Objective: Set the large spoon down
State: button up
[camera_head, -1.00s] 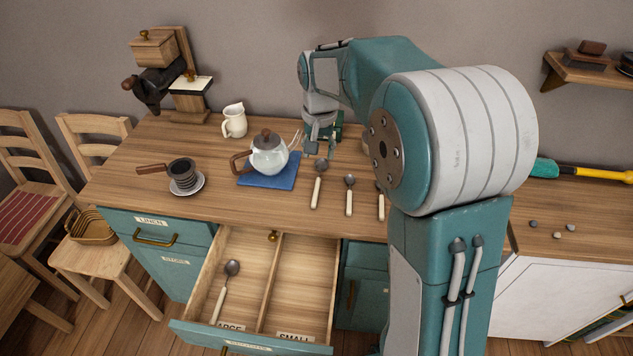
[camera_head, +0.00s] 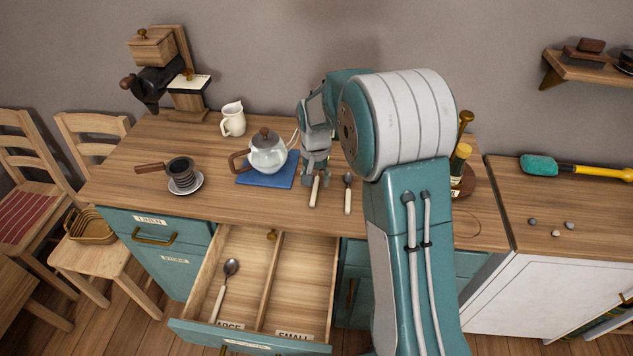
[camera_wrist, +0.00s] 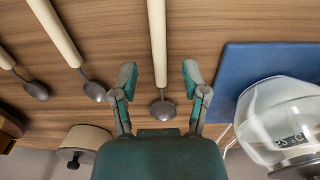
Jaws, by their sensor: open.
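One grey spoon with a cream handle (camera_head: 221,295) lies in the left compartment of the open drawer, by the partly hidden "LARGE" label. Another spoon (camera_head: 314,191) lies on the counter just right of the blue mat; my gripper (camera_head: 316,170) covers its bowl in the head view. In the wrist view, my open gripper (camera_wrist: 158,76) has a finger on each side of this spoon's handle (camera_wrist: 157,45), apart from it. A smaller-looking spoon (camera_head: 348,194) lies to its right on the counter. A third counter spoon shows in the wrist view (camera_wrist: 37,91).
The drawer's front (camera_head: 248,343) sticks out below the counter; its right compartment, labelled "SMALL", looks empty. A glass teapot (camera_head: 267,157) stands on the blue mat (camera_head: 257,180) close to my gripper.

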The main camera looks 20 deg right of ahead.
jog(key=shift+f, duration=0.7)
grip_shut()
jog(key=shift+r, duration=0.55)
notch_tip(320, 180, up, 3)
jog(key=shift+s+a+f, duration=0.1)
jog(key=shift+f, duration=0.1)
jog(key=s+r, duration=0.1)
jog(key=s+a+r, duration=0.1)
jog(key=r, duration=0.1)
jog(key=s+a+r, duration=0.1)
jog(key=s+r, duration=0.1)
jog(key=shift+s+r, duration=0.1)
jog(key=shift+r, duration=0.1)
jog(key=s+a+r, duration=0.3)
jog(key=s, duration=0.5)
jog(key=shift+s+a+r, duration=0.2)
jog(key=shift+a+r, duration=0.15)
jog(key=shift+r, duration=0.05)
